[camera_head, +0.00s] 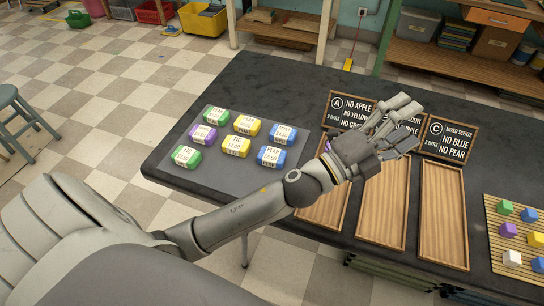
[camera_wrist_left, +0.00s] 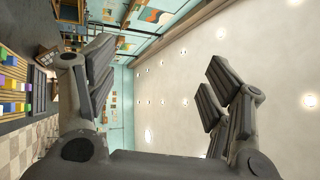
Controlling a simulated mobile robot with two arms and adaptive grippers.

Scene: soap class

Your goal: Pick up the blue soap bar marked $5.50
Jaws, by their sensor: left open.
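Two blue soap bars lie on the right side of the grey mat (camera_head: 225,170). The upper blue bar (camera_head: 283,134) has a white label. The lower blue bar (camera_head: 271,157) has a label that seems to read PEAR, with a price that looks like $5.50, though the print is tiny. My left gripper (camera_head: 408,122) is open and empty, raised over the wooden trays and signs, well right of both bars. Its spread fingers also show in the left wrist view (camera_wrist_left: 160,78), with only ceiling and wall between them. My right gripper is not in view.
Green (camera_head: 215,115), yellow (camera_head: 247,125) and purple (camera_head: 203,135) bars share the mat. Three wooden trays (camera_head: 444,215) stand to the right, with black signs (camera_head: 450,138) behind them. A slatted mat (camera_head: 500,262) with coloured blocks is at far right. My left forearm crosses the table's front.

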